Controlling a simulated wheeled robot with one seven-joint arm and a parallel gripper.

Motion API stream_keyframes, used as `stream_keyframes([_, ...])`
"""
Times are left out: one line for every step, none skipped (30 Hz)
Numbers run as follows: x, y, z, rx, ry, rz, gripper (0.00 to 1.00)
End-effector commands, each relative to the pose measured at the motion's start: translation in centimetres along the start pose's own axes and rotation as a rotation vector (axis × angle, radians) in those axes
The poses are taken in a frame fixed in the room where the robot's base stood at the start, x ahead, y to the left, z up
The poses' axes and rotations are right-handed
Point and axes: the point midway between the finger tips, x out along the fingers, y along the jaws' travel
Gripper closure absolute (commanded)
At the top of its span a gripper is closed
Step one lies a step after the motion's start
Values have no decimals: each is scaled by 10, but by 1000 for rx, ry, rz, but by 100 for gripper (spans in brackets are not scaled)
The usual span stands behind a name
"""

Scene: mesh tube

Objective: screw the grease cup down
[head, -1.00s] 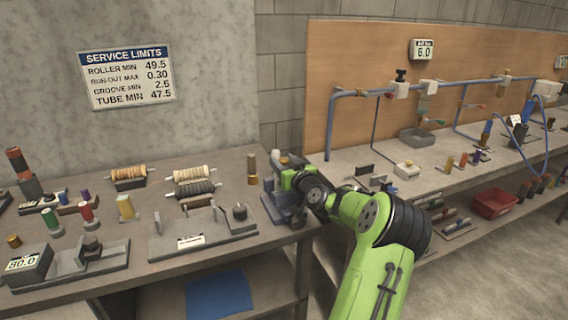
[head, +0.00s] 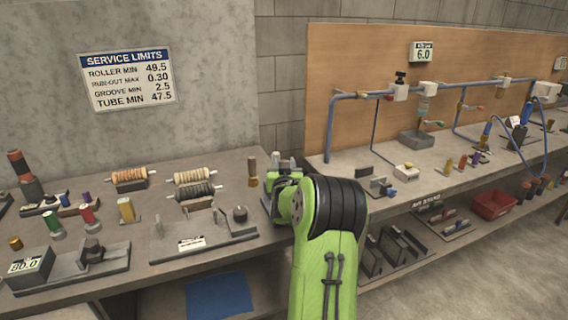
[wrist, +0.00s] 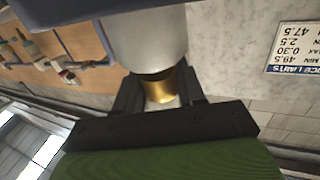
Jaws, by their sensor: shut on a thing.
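In the wrist view the two dark fingers of my gripper (wrist: 160,92) are shut around a brass-coloured part, which I take to be the grease cup (wrist: 159,90). A pale grey cylindrical body (wrist: 148,42) sits directly against the cup in that view. I cannot tell how far the cup is threaded in. In the head view my green arm covers most of the grey fixture (head: 268,207) at the right end of the left bench, and the gripper and cup are hidden there.
A brass-topped post (head: 252,172) stands just left of the fixture. A grey gauge stand (head: 205,238) and several rollers (head: 195,190) lie further left on the bench. A second bench with blue piping (head: 360,94) is to the right, with a red bin (head: 493,205) below.

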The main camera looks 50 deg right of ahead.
Motion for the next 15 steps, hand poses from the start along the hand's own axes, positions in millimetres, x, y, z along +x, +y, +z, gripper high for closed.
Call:
stream_keyframes([0, 0, 1, -2, -3, 5, 91])
stream_keyframes([0, 0, 1, -1, -3, 7, 91])
stream_keyframes([0, 0, 1, -1, -2, 8, 91])
stream_keyframes([0, 0, 2, -1, -2, 9, 91])
stream_keyframes([0, 1, 2, -1, -2, 9, 91])
stream_keyframes([0, 1, 2, -1, -2, 9, 91])
stream_keyframes([0, 1, 2, -1, -2, 9, 91])
stream_keyframes([0, 1, 2, -1, -2, 9, 91])
stream_keyframes([0, 1, 2, -1, -2, 9, 91])
stream_keyframes([0, 1, 2, -1, -3, 9, 91])
stream_keyframes([0, 1, 2, -1, -3, 9, 56])
stream_keyframes([0, 1, 2, -1, -2, 9, 50])
stream_keyframes([0, 1, 2, -1, -2, 9, 46])
stream_keyframes([0, 1, 1, -1, -2, 9, 41])
stream_keyframes([0, 1, 1, -1, -1, 9, 40])
